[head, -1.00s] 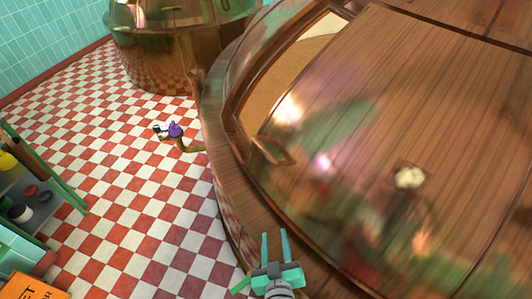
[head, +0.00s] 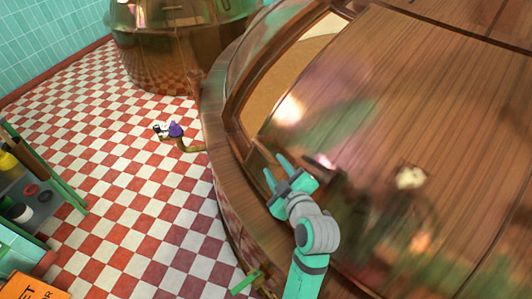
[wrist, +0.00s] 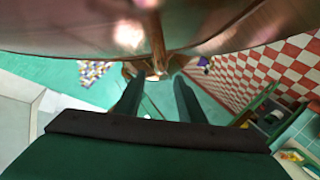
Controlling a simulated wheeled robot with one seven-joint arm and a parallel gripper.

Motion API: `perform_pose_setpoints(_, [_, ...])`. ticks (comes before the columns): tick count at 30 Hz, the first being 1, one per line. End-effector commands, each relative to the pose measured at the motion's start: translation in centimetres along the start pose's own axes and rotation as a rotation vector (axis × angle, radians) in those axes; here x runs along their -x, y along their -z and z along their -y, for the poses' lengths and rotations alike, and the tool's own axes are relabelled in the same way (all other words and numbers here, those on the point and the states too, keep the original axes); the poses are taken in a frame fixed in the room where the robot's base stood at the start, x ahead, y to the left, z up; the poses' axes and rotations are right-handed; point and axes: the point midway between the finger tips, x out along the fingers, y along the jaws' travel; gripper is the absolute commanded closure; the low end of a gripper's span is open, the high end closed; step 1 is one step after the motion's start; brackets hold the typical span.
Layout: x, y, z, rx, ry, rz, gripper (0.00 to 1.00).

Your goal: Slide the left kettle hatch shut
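The large copper kettle (head: 400,120) fills the right of the head view, reflecting wood and coloured blurs. Its hatch opening (head: 300,62) is partly uncovered, with a tan inside showing through the frame. A copper handle (head: 258,147) sits at the lower corner of the opening, now partly hidden by my gripper. My gripper (head: 277,172) is open and empty beside the handle, its two fingers apart. In the wrist view, a copper bar (wrist: 156,62) appears between and just beyond the open fingertips (wrist: 157,85); I cannot tell whether they touch it.
A second copper kettle (head: 180,45) stands at the back left. A small purple-topped item (head: 175,130) shows beside the wooden rim (head: 215,120). A shelf cart (head: 30,190) and an orange sign (head: 35,287) are at the left. The checkered floor (head: 130,190) between is clear.

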Motion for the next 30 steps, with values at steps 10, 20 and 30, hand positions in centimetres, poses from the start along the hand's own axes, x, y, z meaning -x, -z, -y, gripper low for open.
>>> perform_pose_setpoints(10, [-6.1,0.1,0.1,-0.001,0.002,-0.001,0.64])
perform_pose_setpoints(20, [-9.3,0.0,0.1,-0.001,0.000,0.000,0.64])
perform_pose_setpoints(30, [-9.5,0.0,0.1,-0.001,0.000,0.001,0.69])
